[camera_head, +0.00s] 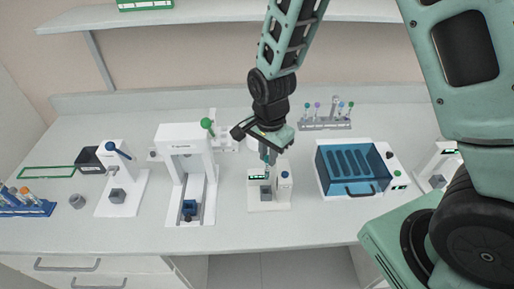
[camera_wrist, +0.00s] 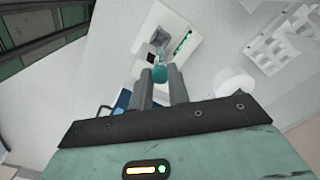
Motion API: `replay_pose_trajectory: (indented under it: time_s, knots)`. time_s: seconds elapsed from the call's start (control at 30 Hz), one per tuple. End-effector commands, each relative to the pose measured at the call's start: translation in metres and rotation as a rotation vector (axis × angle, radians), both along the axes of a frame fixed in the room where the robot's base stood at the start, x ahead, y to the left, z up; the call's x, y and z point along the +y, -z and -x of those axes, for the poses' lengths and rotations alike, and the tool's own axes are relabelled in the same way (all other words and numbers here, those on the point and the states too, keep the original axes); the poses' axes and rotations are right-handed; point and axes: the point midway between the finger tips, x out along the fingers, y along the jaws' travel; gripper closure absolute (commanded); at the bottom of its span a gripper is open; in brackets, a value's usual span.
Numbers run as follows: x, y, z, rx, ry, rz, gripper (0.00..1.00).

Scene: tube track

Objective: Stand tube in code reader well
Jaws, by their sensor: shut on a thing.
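My gripper (camera_head: 268,160) hangs over the white code reader (camera_head: 282,196) in the middle of the bench. In the wrist view my gripper (camera_wrist: 161,78) is shut on a tube with a teal cap (camera_wrist: 160,75). Little of the tube's body shows past the cap; it points towards the reader. The reader has a grey square well (camera_head: 265,192), a small green-lit display and a blue button. The well also shows in the wrist view (camera_wrist: 159,39), just beyond the tube. The tube's lower end seems above the well, but I cannot tell the exact gap.
A blue-lidded machine (camera_head: 353,168) stands right of the reader, and a tall white press-like device (camera_head: 184,146) stands left. A rack of coloured-cap tubes (camera_head: 325,123) is behind right. A blue tube rack (camera_head: 25,207) sits far left. The bench front is clear.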

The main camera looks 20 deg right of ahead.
Motion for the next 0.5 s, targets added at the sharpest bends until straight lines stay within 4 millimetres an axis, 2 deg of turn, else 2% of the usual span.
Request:
replay_pose_trajectory:
  time_s: [0.5]
  knots:
    - [0.0, 0.038, 0.0, 0.0, 0.0, 0.0, 0.95]
